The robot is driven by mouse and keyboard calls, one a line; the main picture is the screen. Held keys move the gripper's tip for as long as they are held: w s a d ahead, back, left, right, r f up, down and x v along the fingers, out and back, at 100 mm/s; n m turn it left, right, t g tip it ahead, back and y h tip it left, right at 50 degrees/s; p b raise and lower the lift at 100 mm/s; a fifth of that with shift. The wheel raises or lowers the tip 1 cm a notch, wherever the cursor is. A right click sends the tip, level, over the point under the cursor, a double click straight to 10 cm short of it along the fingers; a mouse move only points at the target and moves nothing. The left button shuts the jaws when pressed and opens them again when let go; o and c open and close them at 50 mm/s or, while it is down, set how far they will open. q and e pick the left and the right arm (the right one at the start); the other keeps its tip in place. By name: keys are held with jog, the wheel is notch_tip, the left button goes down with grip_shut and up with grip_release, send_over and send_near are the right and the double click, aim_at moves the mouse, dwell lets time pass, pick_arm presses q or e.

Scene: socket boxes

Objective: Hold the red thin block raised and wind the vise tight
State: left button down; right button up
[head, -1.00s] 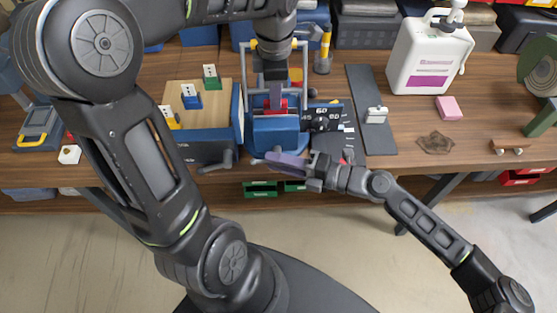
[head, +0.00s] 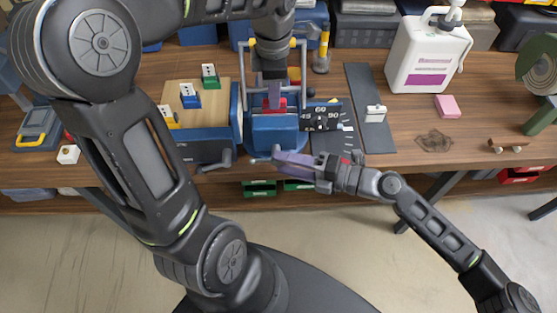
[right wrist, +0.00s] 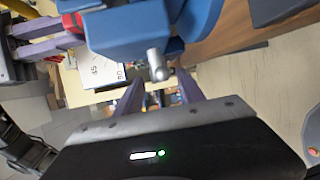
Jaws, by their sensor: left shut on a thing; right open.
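The blue vise (head: 275,138) stands at the table's front edge; it also shows in the right wrist view (right wrist: 135,30). My left gripper (head: 274,101) points down over the vise jaws, shut on the red thin block (head: 274,104). The block's red also shows in the right wrist view (right wrist: 72,24), by the left gripper's purple fingers. How far it is raised I cannot tell. My right gripper (head: 283,162) is in front of the vise, open. In the right wrist view, the metal vise handle (right wrist: 158,66) shows just beyond and between its two fingers, with no clear contact.
A wooden-topped box (head: 208,105) with small coloured blocks stands left of the vise. A black angle dial (head: 321,117) and a grey strip (head: 368,110) lie to its right. A white jug (head: 428,58) and pink block (head: 447,105) stand further right. Green bins sit below the table edge.

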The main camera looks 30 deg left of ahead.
jog(key=v, duration=0.9)
jog(key=shift+d, duration=0.25)
pick_arm(q)
jog(key=c, duration=1.3)
grip_release()
jog(key=shift+o, duration=1)
jog(key=shift+r, duration=0.1)
pick_arm(e)
jog(key=shift+s, duration=0.1)
pick_arm(q)
jog(key=shift+r, duration=0.1)
